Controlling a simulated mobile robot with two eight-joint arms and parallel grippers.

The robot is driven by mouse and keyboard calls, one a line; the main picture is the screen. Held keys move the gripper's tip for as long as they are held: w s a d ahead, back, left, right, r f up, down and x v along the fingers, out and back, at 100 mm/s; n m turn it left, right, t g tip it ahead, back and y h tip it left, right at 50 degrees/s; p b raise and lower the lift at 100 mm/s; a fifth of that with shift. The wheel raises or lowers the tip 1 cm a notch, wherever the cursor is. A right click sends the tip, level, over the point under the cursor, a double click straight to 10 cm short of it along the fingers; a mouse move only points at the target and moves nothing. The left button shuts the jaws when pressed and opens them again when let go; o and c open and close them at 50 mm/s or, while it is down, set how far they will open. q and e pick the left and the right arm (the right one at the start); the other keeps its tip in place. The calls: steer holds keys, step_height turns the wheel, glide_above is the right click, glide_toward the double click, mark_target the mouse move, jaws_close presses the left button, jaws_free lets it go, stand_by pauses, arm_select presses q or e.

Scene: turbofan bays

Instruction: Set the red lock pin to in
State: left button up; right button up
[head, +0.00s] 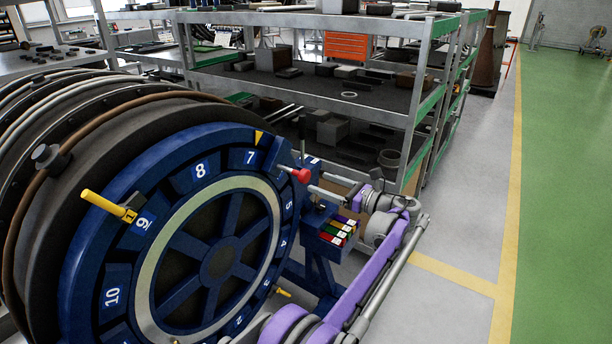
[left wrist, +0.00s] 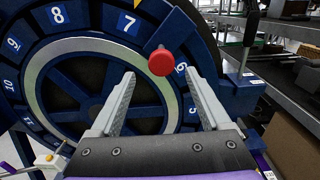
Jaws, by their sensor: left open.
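The red lock pin (head: 301,175) shows as a round red knob at the right rim of the blue numbered wheel (head: 165,170). In the left wrist view the red knob (left wrist: 161,62) faces me, just beyond the fingertips and between them sideways. My left gripper (head: 315,182) points at the knob from the right in the head view. Its two grey fingers (left wrist: 160,76) are apart, with nothing held between them. My right gripper does not show in either view.
A yellow handle (head: 108,206) sticks out of the rim near 9. A yellow pointer (head: 259,137) sits above 7. A blue stand with coloured tags (head: 335,231) is below my gripper. A metal shelf rack (head: 300,82) stands behind. The floor (head: 465,190) at right is clear.

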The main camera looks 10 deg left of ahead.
mark_target(308, 178)
arm_select(q)
steer(key=x, duration=0.7)
steer(key=shift+w+f, duration=0.1)
jaws_close()
stand_by(0.3)
